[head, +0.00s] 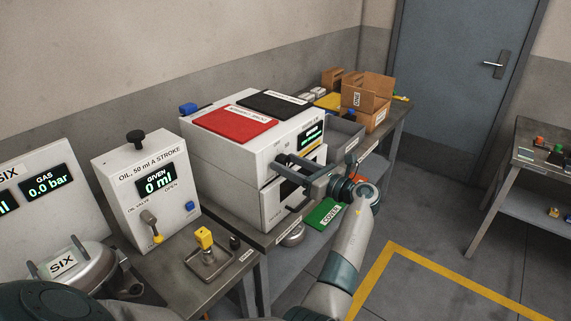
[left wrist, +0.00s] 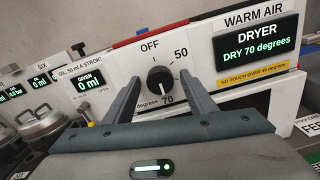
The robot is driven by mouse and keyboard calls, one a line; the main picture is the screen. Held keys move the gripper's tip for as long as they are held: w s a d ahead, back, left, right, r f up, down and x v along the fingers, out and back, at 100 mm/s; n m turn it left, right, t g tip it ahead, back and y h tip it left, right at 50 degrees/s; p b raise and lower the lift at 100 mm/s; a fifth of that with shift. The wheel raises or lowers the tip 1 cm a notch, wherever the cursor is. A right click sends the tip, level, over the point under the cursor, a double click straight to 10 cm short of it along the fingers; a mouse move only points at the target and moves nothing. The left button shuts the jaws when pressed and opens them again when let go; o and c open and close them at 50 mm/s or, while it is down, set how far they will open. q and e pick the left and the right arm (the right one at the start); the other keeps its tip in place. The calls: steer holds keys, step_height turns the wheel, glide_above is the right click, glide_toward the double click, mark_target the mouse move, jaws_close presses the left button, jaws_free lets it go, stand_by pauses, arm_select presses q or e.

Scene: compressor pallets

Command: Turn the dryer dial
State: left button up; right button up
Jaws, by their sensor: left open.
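The dryer (head: 232,152) is a white box with a dark door below, standing on the bench in the head view. Its black dial (left wrist: 160,79) shows in the left wrist view, with marks OFF, 50 and 70 degrees around it. The dial's pale mark points down towards 70. The dryer display (left wrist: 257,43) reads "DRY 70 degrees". My left gripper (head: 287,162) is open at the dryer's front. In the left wrist view its two fingers (left wrist: 160,86) stand on either side of the dial, and I cannot tell whether they touch it. My right gripper is not in view.
A red mat (head: 234,122) and a black mat (head: 275,103) lie on the dryer. The oil unit (head: 150,185) and a yellow-topped part (head: 204,238) are to the left. Cardboard boxes (head: 366,95) stand behind. A green COVER mat (head: 325,214) lies below my arm.

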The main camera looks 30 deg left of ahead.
arm_select(q)
steer(key=shift+d, duration=0.1)
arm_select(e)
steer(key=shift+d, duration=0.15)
arm_select(q)
steer(key=c, duration=1)
steer(key=shift+c, duration=0.2)
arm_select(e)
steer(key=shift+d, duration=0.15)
